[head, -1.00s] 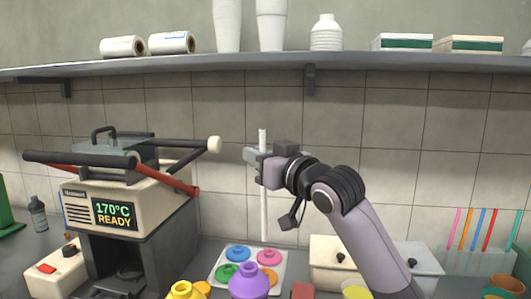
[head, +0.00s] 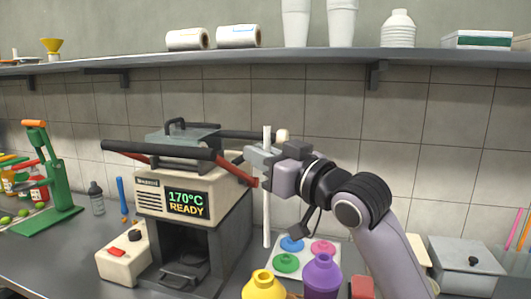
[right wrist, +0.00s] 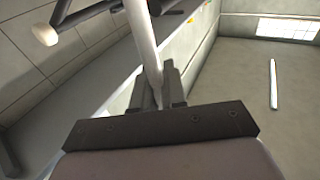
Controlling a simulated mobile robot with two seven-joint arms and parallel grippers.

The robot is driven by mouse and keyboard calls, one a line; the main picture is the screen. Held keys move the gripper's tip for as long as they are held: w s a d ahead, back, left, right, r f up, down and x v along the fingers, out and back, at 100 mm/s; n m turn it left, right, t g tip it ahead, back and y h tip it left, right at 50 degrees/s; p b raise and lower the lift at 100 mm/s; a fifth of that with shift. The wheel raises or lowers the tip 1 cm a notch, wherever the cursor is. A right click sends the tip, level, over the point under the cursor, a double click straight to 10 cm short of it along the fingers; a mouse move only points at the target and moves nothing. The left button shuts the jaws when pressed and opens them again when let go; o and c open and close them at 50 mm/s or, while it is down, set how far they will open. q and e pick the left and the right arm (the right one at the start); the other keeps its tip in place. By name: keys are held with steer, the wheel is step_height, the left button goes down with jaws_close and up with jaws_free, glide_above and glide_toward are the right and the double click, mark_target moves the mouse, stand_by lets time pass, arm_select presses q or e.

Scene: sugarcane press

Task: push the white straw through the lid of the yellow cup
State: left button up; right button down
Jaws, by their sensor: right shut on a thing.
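The white straw (head: 267,220) stands upright in my right gripper (head: 262,158), which is shut on its upper part. In the right wrist view the straw (right wrist: 142,45) runs up from between the fingers (right wrist: 158,88). The yellow cup (head: 264,285) stands at the bottom edge of the head view, with only its domed top showing. The straw's lower end is above and behind the yellow cup in the picture, apart from it. My left gripper is not in view.
A purple cup (head: 321,276) stands right of the yellow one. A tray of coloured lids (head: 328,260) lies behind them. The sealing machine (head: 180,205) stands close on the left, its red-and-black handle (head: 165,151) near my gripper. A shelf (head: 300,56) runs above.

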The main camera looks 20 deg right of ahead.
steer(key=b, duration=0.4)
glide_above(259, 272)
steer(key=shift+f, duration=2.75)
steer(key=shift+f+b, duration=2.4)
steer(key=shift+f, duration=2.3)
steer(key=shift+f+b, duration=1.55)
steer(key=shift+f, duration=1.4)
